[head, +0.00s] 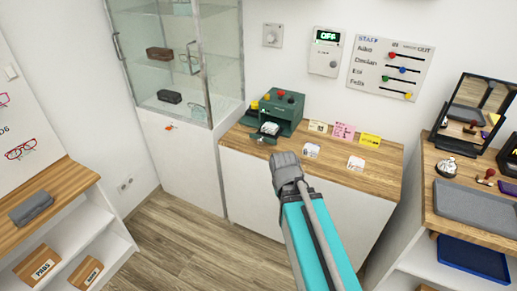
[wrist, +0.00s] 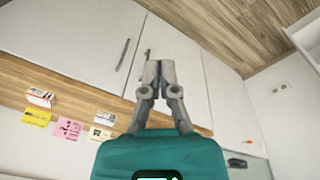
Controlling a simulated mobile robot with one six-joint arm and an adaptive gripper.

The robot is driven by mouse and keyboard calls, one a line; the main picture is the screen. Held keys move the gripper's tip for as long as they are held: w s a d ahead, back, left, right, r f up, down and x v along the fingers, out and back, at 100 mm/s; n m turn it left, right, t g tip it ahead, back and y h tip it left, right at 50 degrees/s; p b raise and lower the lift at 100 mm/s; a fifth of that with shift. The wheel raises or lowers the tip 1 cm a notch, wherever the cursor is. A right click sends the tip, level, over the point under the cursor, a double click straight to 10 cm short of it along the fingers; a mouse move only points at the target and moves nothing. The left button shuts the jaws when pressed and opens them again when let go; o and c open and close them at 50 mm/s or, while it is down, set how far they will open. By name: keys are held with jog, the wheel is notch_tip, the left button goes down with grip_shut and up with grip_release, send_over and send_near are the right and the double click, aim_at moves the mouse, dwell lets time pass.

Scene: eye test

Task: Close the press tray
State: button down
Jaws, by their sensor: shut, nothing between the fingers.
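The dark green press (head: 287,105) stands on the wooden counter below the wall, with red and yellow knobs on top. Its tray (head: 258,139) juts out at the front left, with a pale object (head: 270,129) at the press opening. My gripper (head: 283,156) is in front of the counter edge, to the right of the tray and apart from it. In the wrist view my gripper (wrist: 160,64) has its fingers together with nothing between them. A small dark piece (wrist: 238,162) shows at the lower right there; I cannot tell if it is the tray.
Several cards lie or stand on the counter (head: 385,157), including a pink one (head: 343,131) and a yellow one (head: 369,139). A glass cabinet (head: 180,60) rises left of the press. A desk with a grey tray (head: 478,207) is at the right. The floor (head: 190,245) is clear.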

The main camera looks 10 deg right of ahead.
jog(key=w+d+f+n+t+h+b, duration=0.25)
jog(key=w+t+b, duration=0.2)
jog(key=w, duration=0.25)
jog(key=w+d+f+n+t+h+b, duration=0.1)
jog(key=w+d+t+b, duration=0.2)
jog(key=w+b, duration=0.35)
jog(key=w+d+f+n+t+h+b, duration=0.1)
jog(key=w+d+n+t+h+b, duration=0.15)
jog(key=w+t+b, duration=0.35)
jog(key=w+a+f+n+t+y+b, duration=0.3)
jog(key=w+a+f+n+y+b, duration=0.2)
jog(key=w+a+n+y+b, duration=0.4)
jog(key=n+b, duration=0.1)
jog(key=n, duration=0.3)
jog(key=shift+w+a+f+n+y+b, duration=0.2)
jog(key=shift+w+f+n+y+b, duration=0.1)
jog(key=shift+w+n+y+b, duration=0.1)
send_near(258, 141)
jog(key=w+a, duration=0.4)
jog(key=shift+w+d+f, duration=0.25)
jog(key=shift+w+d, duration=1.1)
jog(key=shift+w, duration=0.1)
